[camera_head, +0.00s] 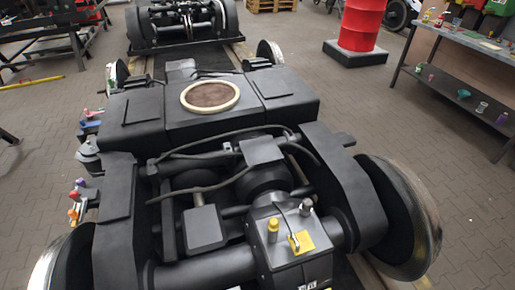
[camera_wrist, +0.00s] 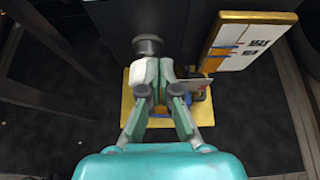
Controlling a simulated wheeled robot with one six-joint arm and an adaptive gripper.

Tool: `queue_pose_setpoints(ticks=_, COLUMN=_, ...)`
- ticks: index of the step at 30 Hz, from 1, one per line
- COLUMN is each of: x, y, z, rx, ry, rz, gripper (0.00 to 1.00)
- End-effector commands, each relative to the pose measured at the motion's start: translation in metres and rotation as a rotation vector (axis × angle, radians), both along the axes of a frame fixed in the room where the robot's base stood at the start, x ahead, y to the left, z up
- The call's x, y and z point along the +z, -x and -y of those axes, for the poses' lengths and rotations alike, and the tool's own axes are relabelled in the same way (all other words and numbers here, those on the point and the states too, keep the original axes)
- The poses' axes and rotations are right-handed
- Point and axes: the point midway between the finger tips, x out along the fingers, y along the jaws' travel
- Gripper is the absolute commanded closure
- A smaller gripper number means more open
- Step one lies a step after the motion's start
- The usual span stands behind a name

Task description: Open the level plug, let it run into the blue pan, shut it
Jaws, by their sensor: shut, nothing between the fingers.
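My gripper (camera_wrist: 159,66) shows in the wrist view with its fingers shut and nothing held between them. A dark round-capped part (camera_wrist: 148,45) stands just beyond the fingertips; I cannot tell whether they touch it or whether it is the level plug. A yellow-edged tray or plate (camera_wrist: 205,134) lies below the fingers. A bit of blue (camera_wrist: 158,109) shows between the fingers; I cannot tell if it is the blue pan. In the head view the bogie's gearbox (camera_head: 287,272) carries a yellow plug (camera_head: 273,229) and a grey-topped one (camera_head: 306,207). My gripper is not in the head view.
A yellow-framed board with papers (camera_wrist: 243,46) stands close on the right in the wrist view. In the head view, wheels (camera_head: 399,217) flank the bogie. A red drum (camera_head: 361,24) and a workbench (camera_head: 465,65) stand behind right. Paved floor on the right is clear.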

Motion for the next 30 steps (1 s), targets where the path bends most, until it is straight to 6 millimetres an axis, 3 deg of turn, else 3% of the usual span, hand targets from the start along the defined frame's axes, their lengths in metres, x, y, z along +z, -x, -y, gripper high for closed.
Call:
queue_pose_setpoints(ticks=16, x=0.000, y=0.051, z=0.017, rx=-0.004, ry=0.000, rz=0.000, gripper=1.00)
queue_pose_setpoints(ticks=30, x=-0.001, y=0.058, z=0.014, rx=0.003, ry=-0.001, rz=0.000, gripper=1.00)
